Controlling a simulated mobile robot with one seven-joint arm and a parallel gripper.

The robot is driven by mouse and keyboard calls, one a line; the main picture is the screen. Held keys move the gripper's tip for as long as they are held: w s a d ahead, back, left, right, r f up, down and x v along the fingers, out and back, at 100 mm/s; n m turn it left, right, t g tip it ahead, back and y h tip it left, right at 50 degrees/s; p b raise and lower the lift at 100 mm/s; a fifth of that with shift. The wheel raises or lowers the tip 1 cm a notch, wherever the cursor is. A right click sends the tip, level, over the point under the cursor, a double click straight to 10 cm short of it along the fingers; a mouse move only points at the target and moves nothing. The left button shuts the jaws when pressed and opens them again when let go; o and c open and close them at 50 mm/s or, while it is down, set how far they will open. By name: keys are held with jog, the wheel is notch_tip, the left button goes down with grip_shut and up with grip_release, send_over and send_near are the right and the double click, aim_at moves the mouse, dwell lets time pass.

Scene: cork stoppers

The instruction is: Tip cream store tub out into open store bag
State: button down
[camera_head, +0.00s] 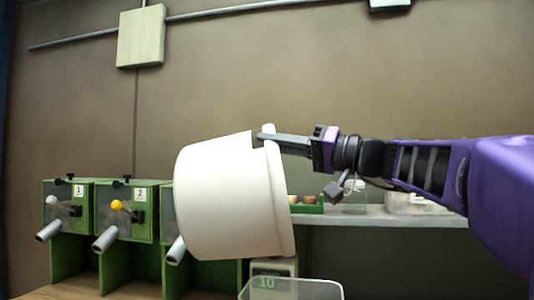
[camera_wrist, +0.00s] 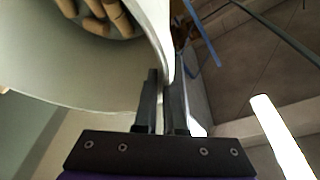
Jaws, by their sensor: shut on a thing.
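The cream tub (camera_head: 225,200) is held up in the air, tilted over nearly on its side, with its wide rimmed end to the right in the head view. My gripper (camera_head: 268,138) is shut on the upper part of its rim. In the wrist view the tub's pale wall (camera_wrist: 90,75) passes between my fingers (camera_wrist: 165,90), and several brown corks (camera_wrist: 105,15) lie inside it. I cannot make out the open store bag in either view.
Green dispensers (camera_head: 125,210) with grey spouts stand at left, partly behind the tub. A clear container (camera_head: 292,291) is below the tub. A shelf (camera_head: 385,216) at the back holds a green tray (camera_head: 308,209) and a clear box (camera_head: 420,203).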

jog(key=d+m+t+y, duration=0.3)
jog(key=d+m+t, duration=0.1)
jog(key=d, duration=0.7)
jog(key=shift+d+r+t+y, duration=0.25)
jog(key=shift+r+t+y, duration=0.05)
jog(key=shift+r+y, duration=0.15)
jog(key=shift+r, duration=0.1)
